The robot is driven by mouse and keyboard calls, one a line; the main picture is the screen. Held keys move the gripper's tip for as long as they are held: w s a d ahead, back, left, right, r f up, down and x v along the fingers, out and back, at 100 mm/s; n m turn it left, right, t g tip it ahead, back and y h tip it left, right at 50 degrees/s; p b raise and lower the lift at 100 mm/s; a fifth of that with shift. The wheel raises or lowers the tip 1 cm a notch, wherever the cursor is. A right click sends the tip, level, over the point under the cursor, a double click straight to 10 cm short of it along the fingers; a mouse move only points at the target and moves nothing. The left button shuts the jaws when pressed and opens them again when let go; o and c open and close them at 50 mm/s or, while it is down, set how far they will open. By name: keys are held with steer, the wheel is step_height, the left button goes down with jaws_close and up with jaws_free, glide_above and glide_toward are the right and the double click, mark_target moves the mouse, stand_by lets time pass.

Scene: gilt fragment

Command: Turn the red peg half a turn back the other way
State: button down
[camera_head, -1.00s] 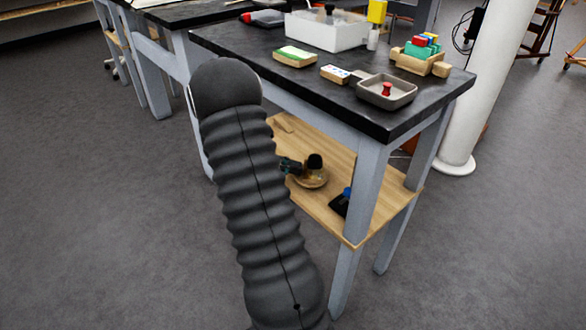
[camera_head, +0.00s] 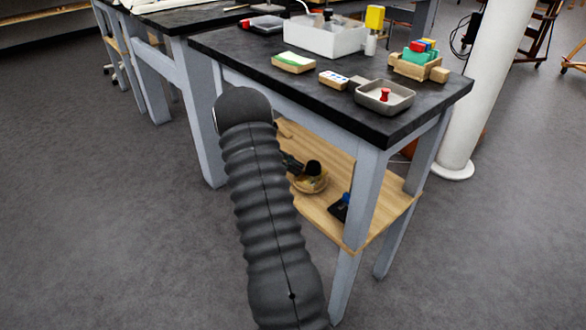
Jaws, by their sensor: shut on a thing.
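A small red peg-shaped piece (camera_head: 385,94) stands upright in a shallow grey tray (camera_head: 361,97) near the right front corner of the black tabletop (camera_head: 290,85). It looks like the red peg, though it is small in view. My arm, in a dark ribbed sleeve, rises in front of the table, left of and apart from the tray. My gripper is not visible; the arm hides whatever lies behind it. Nothing is seen touching the peg.
A wooden holder with coloured blocks (camera_head: 420,60), a white box (camera_head: 325,38), a green-topped block (camera_head: 294,62) and a yellow-topped item (camera_head: 374,18) stand on the table. The wooden lower shelf (camera_head: 325,217) holds a bowl (camera_head: 310,182) and dark items. A white column (camera_head: 480,90) stands at right.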

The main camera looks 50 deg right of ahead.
steer(key=shift+d+m+g+y, duration=0.3)
steer(key=shift+d+m+y, duration=0.1)
steer(key=shift+m+y, duration=0.45)
steer(key=c, duration=1.2)
jaws_free()
